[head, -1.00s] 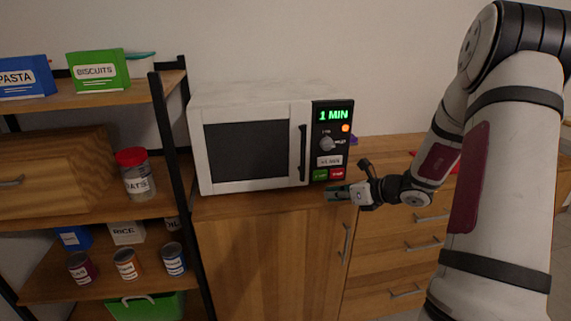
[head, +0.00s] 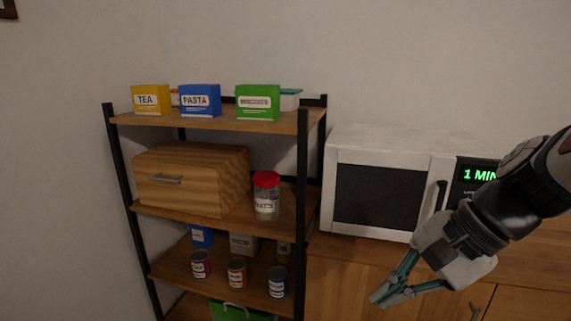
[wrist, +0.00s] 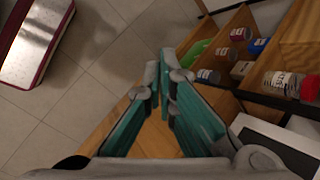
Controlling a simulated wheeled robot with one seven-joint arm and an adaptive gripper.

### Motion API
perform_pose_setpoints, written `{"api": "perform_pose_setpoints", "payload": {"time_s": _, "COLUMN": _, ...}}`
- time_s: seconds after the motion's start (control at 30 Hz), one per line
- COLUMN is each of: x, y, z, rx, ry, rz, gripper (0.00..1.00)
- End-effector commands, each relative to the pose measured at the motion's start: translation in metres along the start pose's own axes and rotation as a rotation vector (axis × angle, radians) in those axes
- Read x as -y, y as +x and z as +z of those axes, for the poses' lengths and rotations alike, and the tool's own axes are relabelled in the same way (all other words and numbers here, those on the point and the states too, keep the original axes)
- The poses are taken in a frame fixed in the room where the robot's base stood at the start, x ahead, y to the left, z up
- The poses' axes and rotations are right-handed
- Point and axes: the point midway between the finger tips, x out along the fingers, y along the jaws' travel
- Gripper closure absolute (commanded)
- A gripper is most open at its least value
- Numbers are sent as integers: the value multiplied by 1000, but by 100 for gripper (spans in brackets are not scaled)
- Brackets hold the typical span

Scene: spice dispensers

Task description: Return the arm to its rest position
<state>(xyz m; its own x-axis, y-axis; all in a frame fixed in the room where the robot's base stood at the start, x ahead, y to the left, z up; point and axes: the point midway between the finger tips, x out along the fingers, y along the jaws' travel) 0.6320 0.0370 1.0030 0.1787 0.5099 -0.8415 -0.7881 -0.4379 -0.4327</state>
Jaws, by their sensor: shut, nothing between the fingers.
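My gripper (head: 380,299) is in the lower right of the head view, in front of the wooden cabinet and below the microwave's front. Its teal fingers point down and to the left, and it holds nothing. In the wrist view the fingers (wrist: 161,74) run together at their tips, over the floor and the cabinet edge. My arm comes in from the right edge of the head view and covers part of the microwave's control panel. The white microwave (head: 380,194) has its door closed, and its green display (head: 480,175) reads 1 MIN.
A black-framed shelf (head: 303,210) stands left of the microwave. It holds a tea box (head: 150,100), pasta box (head: 200,100), biscuits box (head: 258,102), wooden box (head: 195,182), red-lidded jar (head: 266,197) and several cans.

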Motion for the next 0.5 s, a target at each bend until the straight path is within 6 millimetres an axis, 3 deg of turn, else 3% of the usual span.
{"api": "perform_pose_setpoints", "payload": {"time_s": 0.03, "x": -12, "y": -4, "z": 19, "rx": -21, "ry": -118, "rz": 51, "gripper": 100}}
{"api": "perform_pose_setpoints", "payload": {"time_s": 0.2, "x": -61, "y": -18, "z": 56, "rx": -82, "ry": -466, "rz": 226, "gripper": 100}}
{"api": "perform_pose_setpoints", "payload": {"time_s": 0.5, "x": -120, "y": -41, "z": 72, "rx": -172, "ry": -849, "rz": 432, "gripper": 100}}
